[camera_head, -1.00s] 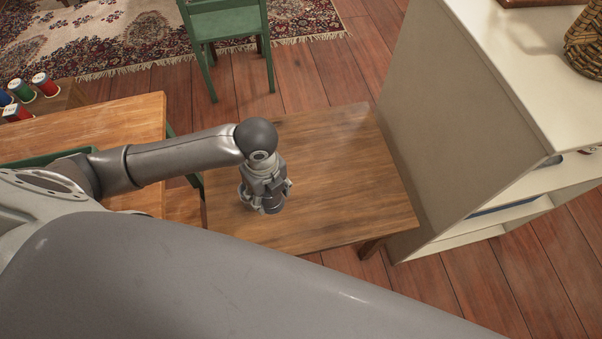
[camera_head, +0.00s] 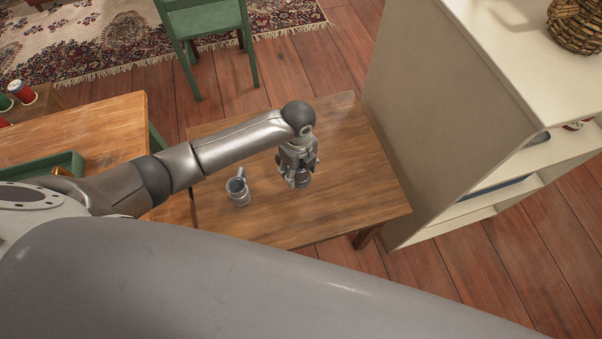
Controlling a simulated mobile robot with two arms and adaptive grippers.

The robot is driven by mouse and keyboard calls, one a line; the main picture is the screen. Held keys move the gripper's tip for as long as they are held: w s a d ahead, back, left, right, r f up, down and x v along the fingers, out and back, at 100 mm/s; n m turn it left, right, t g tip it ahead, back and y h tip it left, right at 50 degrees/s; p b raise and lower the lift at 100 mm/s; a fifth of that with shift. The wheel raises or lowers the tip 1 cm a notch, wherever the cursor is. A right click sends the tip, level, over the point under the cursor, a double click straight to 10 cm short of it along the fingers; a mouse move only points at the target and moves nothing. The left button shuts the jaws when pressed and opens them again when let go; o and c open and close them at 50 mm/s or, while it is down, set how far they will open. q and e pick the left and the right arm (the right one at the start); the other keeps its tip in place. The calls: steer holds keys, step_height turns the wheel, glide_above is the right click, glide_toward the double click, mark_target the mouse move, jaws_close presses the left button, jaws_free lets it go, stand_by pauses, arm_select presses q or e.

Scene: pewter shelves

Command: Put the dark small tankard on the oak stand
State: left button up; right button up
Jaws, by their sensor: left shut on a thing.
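The oak stand (camera_head: 345,208) is a low wooden table in the middle of the view. My left gripper (camera_head: 297,175) is over its middle, pointing down, and is shut on a small dark tankard (camera_head: 300,184). The gripper hides most of that tankard, and I cannot tell whether its base touches the wood. A second, lighter grey metal tankard (camera_head: 239,192) stands on the stand to the left of the gripper, apart from it. My right gripper is not in view.
A cream shelf unit (camera_head: 455,125) stands close to the stand's right side. A wooden table (camera_head: 85,130) with a green tray (camera_head: 45,172) is at the left. A green chair (camera_head: 205,25) is behind. The stand's right and front parts are bare.

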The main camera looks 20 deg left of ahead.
arm_select(q)
steer(key=shift+w+d+f, duration=0.2)
steer(key=shift+w+f, duration=0.1)
steer(key=shift+f, duration=0.1)
steer(key=shift+w+f+b, duration=0.15)
steer(key=shift+f+b, duration=0.15)
steer(key=shift+f, duration=1.4)
steer(key=shift+f, duration=0.15)
steer(key=o, duration=1.2)
steer(key=shift+r, duration=0.2)
step_height(320, 180, up, 12)
steer(key=shift+f+p, duration=0.1)
steer(key=shift+p, duration=0.6)
